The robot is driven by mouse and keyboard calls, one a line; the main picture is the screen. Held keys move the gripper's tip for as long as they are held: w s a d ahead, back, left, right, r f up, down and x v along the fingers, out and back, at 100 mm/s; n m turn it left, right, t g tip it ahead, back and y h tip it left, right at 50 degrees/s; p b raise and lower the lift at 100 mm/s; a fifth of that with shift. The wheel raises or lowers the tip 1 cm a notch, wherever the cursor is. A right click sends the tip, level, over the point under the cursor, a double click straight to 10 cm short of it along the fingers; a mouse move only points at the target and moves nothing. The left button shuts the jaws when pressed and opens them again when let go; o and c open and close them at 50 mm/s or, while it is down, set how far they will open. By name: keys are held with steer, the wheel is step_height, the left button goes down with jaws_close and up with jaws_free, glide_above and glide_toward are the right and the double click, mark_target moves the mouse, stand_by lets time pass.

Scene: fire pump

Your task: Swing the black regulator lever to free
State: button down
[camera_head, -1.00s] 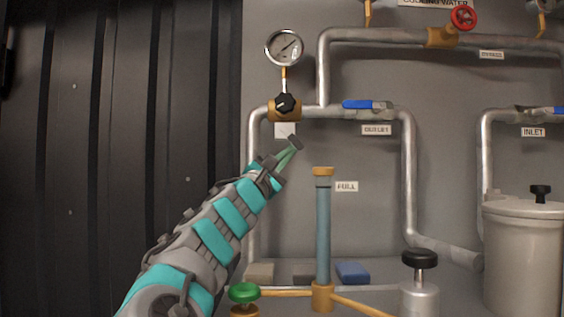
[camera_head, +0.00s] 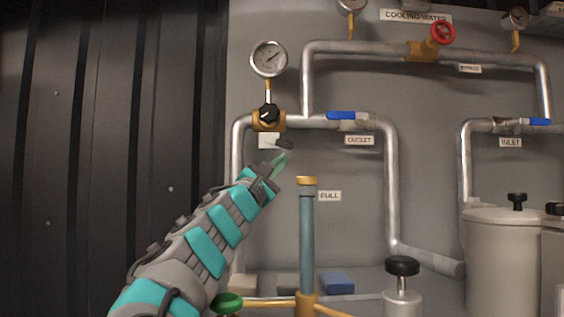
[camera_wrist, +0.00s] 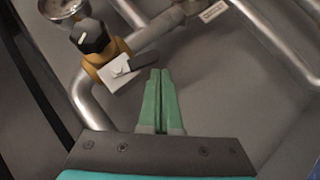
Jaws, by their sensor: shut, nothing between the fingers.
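The black regulator lever (camera_wrist: 143,61) sticks out to the right from a small white plate (camera_wrist: 117,74) below the brass regulator in the wrist view. In the head view the lever (camera_head: 284,144) is a short dark bar beside the plate (camera_head: 269,141). My gripper (camera_wrist: 161,72) has its two green fingers together with nothing between them. Their tips are close beside the lever's outer end; I cannot tell whether they touch it. In the head view my gripper (camera_head: 282,156) is just below the lever. A black knob (camera_wrist: 90,36) tops the brass regulator (camera_head: 266,121).
A round gauge (camera_head: 268,59) stands above the regulator. A blue-handled outlet valve (camera_head: 346,116) is to the right on the pipe. A blue-grey column with a brass cap (camera_head: 306,182) rises right of my gripper. The dark ribbed wall (camera_head: 110,130) is at left.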

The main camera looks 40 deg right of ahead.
steer(key=v, duration=0.6)
steer(key=shift+a+f, duration=0.2)
steer(key=shift+a, duration=0.05)
steer(key=shift+s, duration=0.1)
